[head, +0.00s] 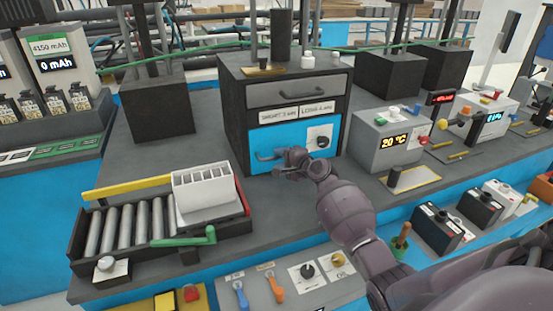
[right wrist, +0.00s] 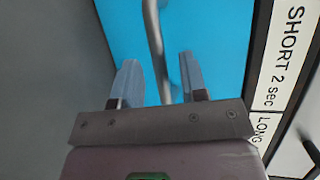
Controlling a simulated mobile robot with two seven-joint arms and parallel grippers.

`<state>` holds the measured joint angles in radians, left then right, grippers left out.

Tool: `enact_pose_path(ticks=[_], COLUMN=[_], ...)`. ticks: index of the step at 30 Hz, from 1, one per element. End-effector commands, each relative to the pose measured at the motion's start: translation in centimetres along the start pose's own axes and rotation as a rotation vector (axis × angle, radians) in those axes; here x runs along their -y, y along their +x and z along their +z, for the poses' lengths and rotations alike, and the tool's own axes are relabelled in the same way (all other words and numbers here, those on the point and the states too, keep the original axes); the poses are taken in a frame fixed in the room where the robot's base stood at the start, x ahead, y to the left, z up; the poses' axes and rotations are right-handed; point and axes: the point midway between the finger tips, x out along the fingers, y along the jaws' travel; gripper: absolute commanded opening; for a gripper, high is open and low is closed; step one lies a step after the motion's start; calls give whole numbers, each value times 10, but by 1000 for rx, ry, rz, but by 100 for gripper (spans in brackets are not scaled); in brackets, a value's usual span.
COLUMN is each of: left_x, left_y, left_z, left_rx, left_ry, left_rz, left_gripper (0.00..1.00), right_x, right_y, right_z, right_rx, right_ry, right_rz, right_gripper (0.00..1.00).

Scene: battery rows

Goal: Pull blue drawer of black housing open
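The black housing (head: 236,112) stands on the grey bench in the head view. Its blue drawer (head: 295,137) is the lower front and looks flush with the housing. A metal bar handle sits on the drawer's left part, partly hidden by my right gripper (head: 280,163). In the right wrist view the handle (right wrist: 154,45) runs between the two fingers of my right gripper (right wrist: 160,80), with a gap on each side. The fingers are apart and point at the blue face (right wrist: 220,50). My left gripper is not in view.
A grey drawer (head: 295,92) with its own handle is above the blue one. A roller tray (head: 130,225) with a white slotted box (head: 203,190) stands at the left. A grey temperature box (head: 390,140) stands at the right. Levers and knobs line the bench's front edge.

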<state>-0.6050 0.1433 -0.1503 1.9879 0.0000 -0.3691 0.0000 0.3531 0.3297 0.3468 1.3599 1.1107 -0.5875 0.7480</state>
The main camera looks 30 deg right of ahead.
Motion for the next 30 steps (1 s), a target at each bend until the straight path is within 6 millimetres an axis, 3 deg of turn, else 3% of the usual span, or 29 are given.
enact_pose_path(ticks=[6, 16, 17, 24, 30], left_x=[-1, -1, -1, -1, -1], left_y=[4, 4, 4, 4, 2], left_z=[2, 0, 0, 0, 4], left_rx=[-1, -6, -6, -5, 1], left_ry=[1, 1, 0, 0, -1], left_rz=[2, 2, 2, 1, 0], left_gripper=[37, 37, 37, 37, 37], right_x=[-1, 0, 0, 0, 0], right_y=[18, 21, 20, 20, 20], right_z=[0, 0, 0, 0, 0], right_rx=[0, 0, 0, 0, 0], right_ry=[0, -1, -1, -1, -1], right_rz=[1, 1, 1, 1, 1], right_gripper=[40, 40, 38, 1, 0])
